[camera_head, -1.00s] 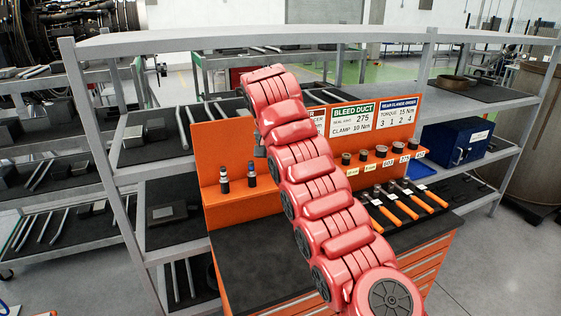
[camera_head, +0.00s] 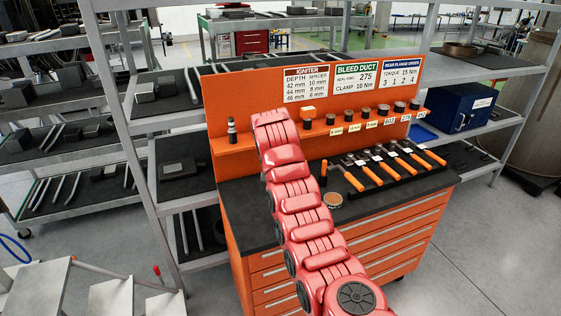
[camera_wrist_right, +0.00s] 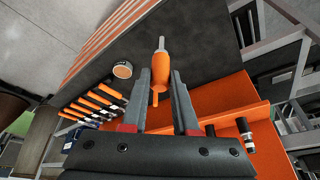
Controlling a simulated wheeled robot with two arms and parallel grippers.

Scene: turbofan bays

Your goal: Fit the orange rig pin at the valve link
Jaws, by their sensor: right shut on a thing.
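The orange rig pin (camera_wrist_right: 160,68) shows in the right wrist view as an orange body with a grey metal tip and a thin orange stem. My right gripper (camera_wrist_right: 161,76) is shut on it, with a dark finger on each side. In the head view my red right arm reaches over the workbench, and its gripper and the pin are hidden. The valve link cannot be made out in either view. My left gripper is not in view.
The orange workbench has a dark top (camera_head: 262,205) and a back panel (camera_head: 240,92) with signs. Several orange-handled tools (camera_head: 383,170) and a round tin (camera_head: 333,199) lie on it. A dark bottle-like item (camera_head: 232,131) stands on its ledge. Grey shelving surrounds it; floor shows at right.

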